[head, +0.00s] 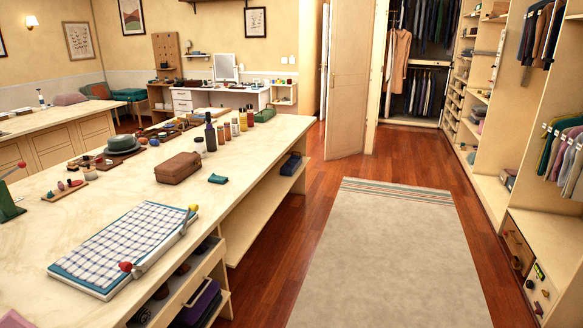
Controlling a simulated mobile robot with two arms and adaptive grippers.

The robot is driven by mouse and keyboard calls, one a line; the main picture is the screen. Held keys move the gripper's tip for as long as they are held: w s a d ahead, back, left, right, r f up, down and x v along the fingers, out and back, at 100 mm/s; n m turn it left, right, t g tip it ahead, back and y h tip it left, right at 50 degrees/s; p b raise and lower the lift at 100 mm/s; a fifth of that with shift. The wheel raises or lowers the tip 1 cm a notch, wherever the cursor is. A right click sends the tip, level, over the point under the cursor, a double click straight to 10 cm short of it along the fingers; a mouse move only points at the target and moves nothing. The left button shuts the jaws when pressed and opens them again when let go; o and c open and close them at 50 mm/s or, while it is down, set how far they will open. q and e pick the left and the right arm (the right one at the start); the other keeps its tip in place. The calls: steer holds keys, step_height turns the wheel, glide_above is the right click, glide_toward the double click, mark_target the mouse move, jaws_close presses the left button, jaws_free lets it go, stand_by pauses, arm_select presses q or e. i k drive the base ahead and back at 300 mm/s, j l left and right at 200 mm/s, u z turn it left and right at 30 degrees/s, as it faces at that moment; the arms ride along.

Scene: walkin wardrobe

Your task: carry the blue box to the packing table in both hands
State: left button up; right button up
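A small dark blue box-like item (291,163) lies on the open shelf at the far end of the long island. A larger blue-violet box (201,303) sits low in the island's near end, partly hidden by the shelf front and the frame edge. I cannot tell which of the two is the blue box. Several tables are in view, and I cannot tell which is the packing table; the long pale-topped island (230,178) is nearest. Neither of my grippers is in view.
A checked cloth lies on a board (130,246) on the island, near a brown case (179,168) and several bottles (210,133). A beige rug (390,255) covers the clear aisle. Open wardrobe shelving (490,125) lines the right. A door (348,90) stands open at the back.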

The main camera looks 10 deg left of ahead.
mark_target(272, 143)
steer(key=i+z, duration=0.3)
steer(key=i, duration=3.25)
steer(key=i+u, duration=0.2)
steer(key=i, duration=0.25)
steer(key=i+l+u, duration=0.25)
steer(key=i, duration=0.15)
steer(key=i+l+u, duration=0.2)
steer(key=i, duration=0.25)
steer(key=i+l+u, duration=0.25)
steer(key=i, duration=0.15)
